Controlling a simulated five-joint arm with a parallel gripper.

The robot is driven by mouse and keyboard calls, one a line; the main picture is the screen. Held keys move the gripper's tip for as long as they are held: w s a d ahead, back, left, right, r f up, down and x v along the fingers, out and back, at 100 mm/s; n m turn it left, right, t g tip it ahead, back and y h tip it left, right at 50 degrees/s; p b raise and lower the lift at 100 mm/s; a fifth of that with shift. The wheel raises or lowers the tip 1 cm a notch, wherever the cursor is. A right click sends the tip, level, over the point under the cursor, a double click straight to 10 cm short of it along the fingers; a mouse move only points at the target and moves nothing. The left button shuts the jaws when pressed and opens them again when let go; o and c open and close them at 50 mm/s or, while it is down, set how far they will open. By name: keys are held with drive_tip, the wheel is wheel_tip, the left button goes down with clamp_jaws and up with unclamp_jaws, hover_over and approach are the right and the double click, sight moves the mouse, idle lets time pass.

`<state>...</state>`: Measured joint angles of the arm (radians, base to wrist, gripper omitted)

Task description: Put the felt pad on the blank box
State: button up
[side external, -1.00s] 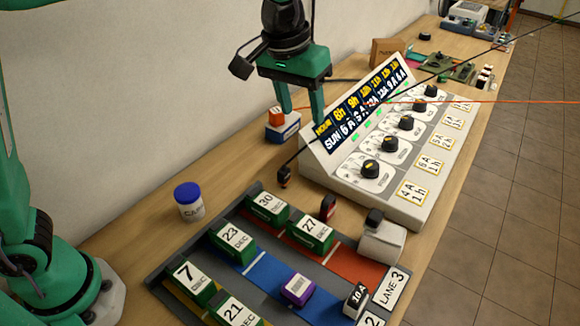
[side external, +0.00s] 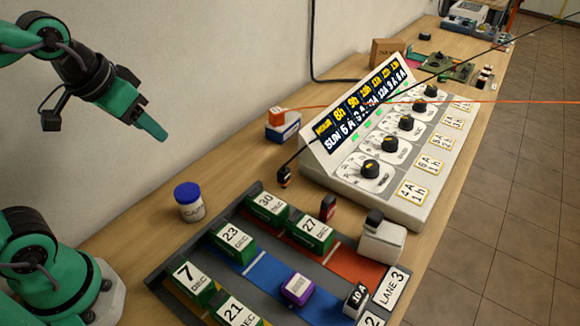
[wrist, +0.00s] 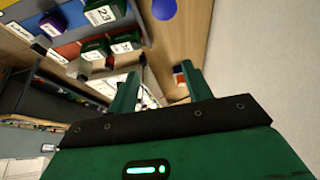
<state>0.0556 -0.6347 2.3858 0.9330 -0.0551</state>
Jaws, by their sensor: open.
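My gripper (side external: 158,132) is open and empty, held high above the left part of the bench, near the wall. Its two spread fingers also show in the wrist view (wrist: 160,82), with nothing between them. A plain white box (side external: 382,243) stands at the front edge of the bench, right of the lane tray. A small dark block (side external: 374,217) sits on top of this box at its back left. I cannot tell for certain whether the white box is the blank box or the dark block is the felt pad. My gripper is far from both.
A blue-lidded jar (side external: 189,202) stands behind the lane tray (side external: 160,272), which holds several green dated blocks. A sloped panel with knobs (side external: 372,168) fills the middle. A blue-and-white box (side external: 283,128) with an orange piece (side external: 277,116) on it stands behind. Cables cross above the panel.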

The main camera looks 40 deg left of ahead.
drive_tip(key=shift+s+a+f, duration=0.35)
drive_tip(key=shift+s+f, duration=0.15)
drive_tip(key=shift+s, duration=0.15)
drive_tip(key=shift+s+a+f, duration=0.35)
drive_tip(key=shift+s+f, duration=0.1)
drive_tip(key=shift+s, duration=0.2)
